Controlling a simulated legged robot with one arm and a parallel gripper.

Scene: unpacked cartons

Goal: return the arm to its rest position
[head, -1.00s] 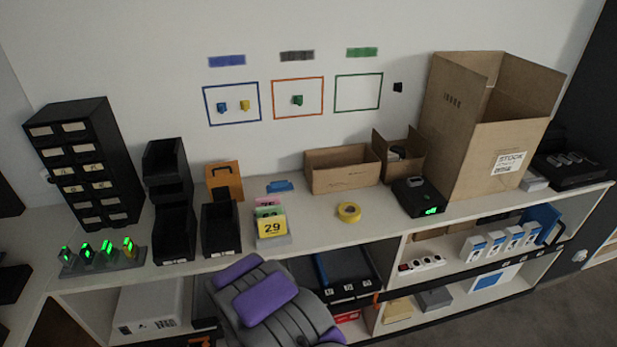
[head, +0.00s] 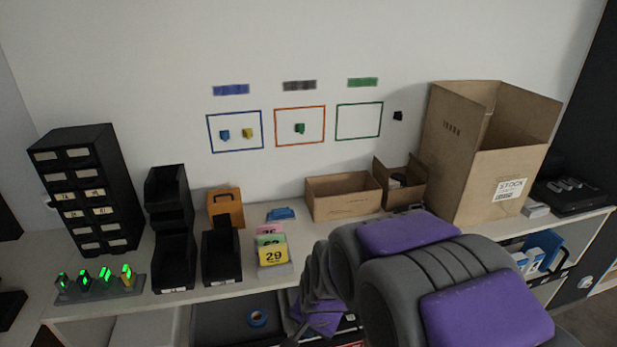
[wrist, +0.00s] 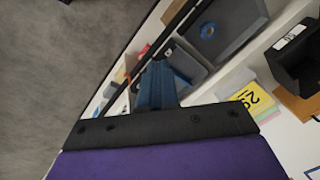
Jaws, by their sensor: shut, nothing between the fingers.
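My arm, grey with purple pads (head: 410,232), is raised across the lower right of the head view, in front of the bench. My gripper (wrist: 158,72) shows in the wrist view as blue-grey fingers beyond a black bar. It is shut with nothing held, and points toward the shelves under the bench top. In the head view its fingers cannot be made out clearly.
The bench holds a black drawer cabinet (head: 88,190), black bins (head: 221,255), numbered cards (head: 273,255), a low carton (head: 343,196) and a tall carton (head: 490,150). A blue tape roll (head: 257,317) lies in a dark tray below. Grey floor (wrist: 60,70) is open.

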